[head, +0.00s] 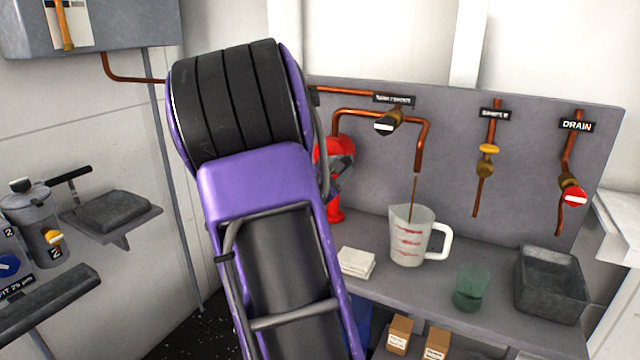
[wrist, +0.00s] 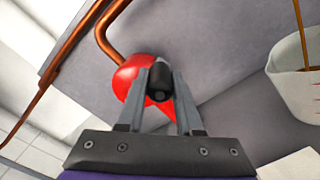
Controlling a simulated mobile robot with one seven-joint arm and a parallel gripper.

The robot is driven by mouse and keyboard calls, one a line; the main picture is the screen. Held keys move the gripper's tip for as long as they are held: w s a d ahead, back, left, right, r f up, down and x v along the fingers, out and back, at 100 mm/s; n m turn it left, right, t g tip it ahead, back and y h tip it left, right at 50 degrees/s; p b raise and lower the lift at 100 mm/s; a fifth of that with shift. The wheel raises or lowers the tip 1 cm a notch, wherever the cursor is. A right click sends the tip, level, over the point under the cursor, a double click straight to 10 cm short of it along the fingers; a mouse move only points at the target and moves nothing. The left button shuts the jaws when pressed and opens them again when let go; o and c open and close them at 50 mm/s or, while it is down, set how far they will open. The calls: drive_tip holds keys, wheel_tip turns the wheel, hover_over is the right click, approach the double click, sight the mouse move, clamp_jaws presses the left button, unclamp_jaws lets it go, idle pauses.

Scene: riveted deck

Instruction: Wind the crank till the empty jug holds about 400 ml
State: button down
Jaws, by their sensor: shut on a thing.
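The jug (head: 405,247), clear with red markings and a white handle, stands upright on the bench under a copper spout (head: 418,160). A thin brown stream (head: 412,192) runs from the spout into it; I cannot read the level. The red pump body (head: 334,150) is left of the jug, partly hidden by my arm. My gripper (head: 343,172) is in front of it. In the wrist view, my gripper (wrist: 160,98) is shut on the black crank knob (wrist: 160,82), with the red pump body (wrist: 128,78) behind. The jug's edge (wrist: 288,85) shows at right.
A green cup (head: 471,288) and a grey basin (head: 551,283) stand right of the jug. A folded white cloth (head: 356,262) lies left of it. Valves and pipes line the back panel, including a red-handled drain valve (head: 574,195). Small cartons (head: 399,335) sit below the bench.

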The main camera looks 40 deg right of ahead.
wheel_tip(320, 180, down, 5)
drive_tip(key=shift+s+d+r, duration=0.1)
idle(0.3)
drive_tip(key=shift+s, duration=0.15)
idle(1.4)
drive_tip(key=shift+w+a+f+p, duration=0.7)
drive_tip(key=shift+w+a, duration=1.75)
drive_tip(key=shift+w, duration=3.25)
drive_tip(key=shift+w+r+p, duration=0.75)
drive_tip(key=shift+r+p, duration=1.05)
drive_tip(key=shift+r, duration=2.55)
drive_tip(key=s+d+r+b, duration=0.2)
drive_tip(key=s+r, duration=0.2)
drive_tip(key=s, duration=0.3)
drive_tip(key=shift+d+r, duration=0.25)
